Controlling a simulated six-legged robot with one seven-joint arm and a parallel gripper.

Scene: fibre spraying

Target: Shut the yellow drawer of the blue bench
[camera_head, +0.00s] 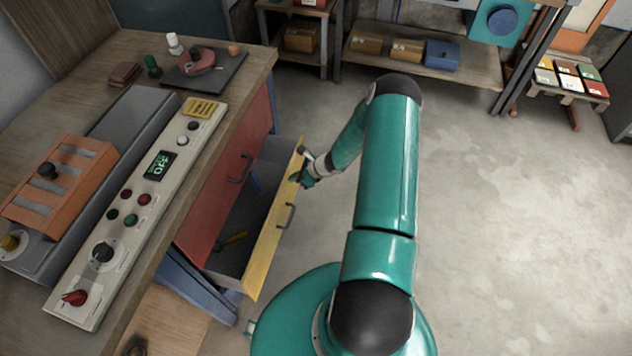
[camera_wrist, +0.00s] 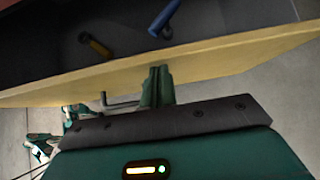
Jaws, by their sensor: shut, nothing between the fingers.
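The yellow drawer (camera_head: 272,240) of the blue bench stands open, pulled out to the right from the red front (camera_head: 226,185). Its dark handle (camera_head: 286,215) is on the yellow front's outer face. My gripper (camera_head: 303,178) is shut and empty at the far part of the yellow front, on its outer side. In the wrist view the shut fingers (camera_wrist: 157,80) are up against or very near the yellow front (camera_wrist: 215,58); contact is hard to tell. Inside the drawer lie a blue-handled tool (camera_wrist: 163,18) and an orange-handled one (camera_wrist: 95,45).
The wooden bench top (camera_head: 245,68) carries a control panel (camera_head: 150,190) and an orange block (camera_head: 62,185). A shelf (camera_head: 440,68) with boxes stands at the back, with a small rack (camera_head: 570,85) at its right. The grey floor (camera_head: 510,220) on the right is clear.

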